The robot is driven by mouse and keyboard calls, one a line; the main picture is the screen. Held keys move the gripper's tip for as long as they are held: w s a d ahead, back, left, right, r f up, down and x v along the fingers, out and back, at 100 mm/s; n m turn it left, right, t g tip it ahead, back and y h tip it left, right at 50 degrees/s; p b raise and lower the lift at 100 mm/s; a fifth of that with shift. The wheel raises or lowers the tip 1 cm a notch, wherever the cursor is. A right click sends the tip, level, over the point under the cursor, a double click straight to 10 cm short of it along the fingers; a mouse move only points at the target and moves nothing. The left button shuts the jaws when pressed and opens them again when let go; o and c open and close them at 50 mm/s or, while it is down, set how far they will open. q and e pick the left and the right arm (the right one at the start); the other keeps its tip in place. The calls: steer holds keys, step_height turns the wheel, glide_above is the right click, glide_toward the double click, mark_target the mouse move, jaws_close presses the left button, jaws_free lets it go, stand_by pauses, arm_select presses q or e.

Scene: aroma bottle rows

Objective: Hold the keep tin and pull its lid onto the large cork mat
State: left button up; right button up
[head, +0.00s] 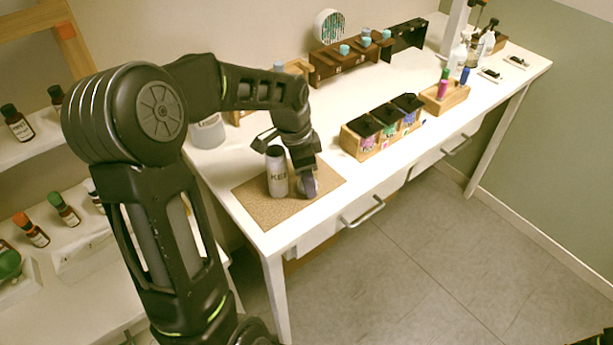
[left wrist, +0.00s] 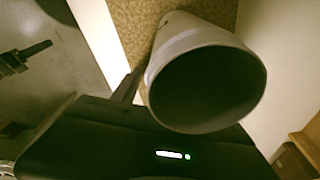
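The keep tin (head: 277,174), a grey cylinder with dark lettering, stands upright on the large cork mat (head: 252,194). In the left wrist view the tin (left wrist: 190,40) has an open, dark mouth facing the camera. My left gripper (head: 307,180) points down just right of the tin, low over the mat. It appears shut on the lid (head: 310,188), a grey-purple round piece tilted on its edge. In the left wrist view the tin hides the lid, and one dark finger (left wrist: 126,88) shows beside it. My right gripper cannot be made out clearly.
A wooden box of black-lidded jars (head: 366,145) stands right of the mat. A wooden holder with bottles (head: 444,98) is farther right. A dark brown rack (head: 345,62) stands at the back. The table's front edge and a drawer handle (head: 363,211) are close to the mat.

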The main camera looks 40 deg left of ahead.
mark_target(299, 185)
arm_select(q)
steer(key=shift+o, duration=1.3)
step_height(299, 185, up, 12)
steer(key=s+a, duration=0.1)
steer(key=shift+s+b, duration=0.2)
steer(key=shift+b, duration=0.1)
steer(key=shift+a, duration=0.1)
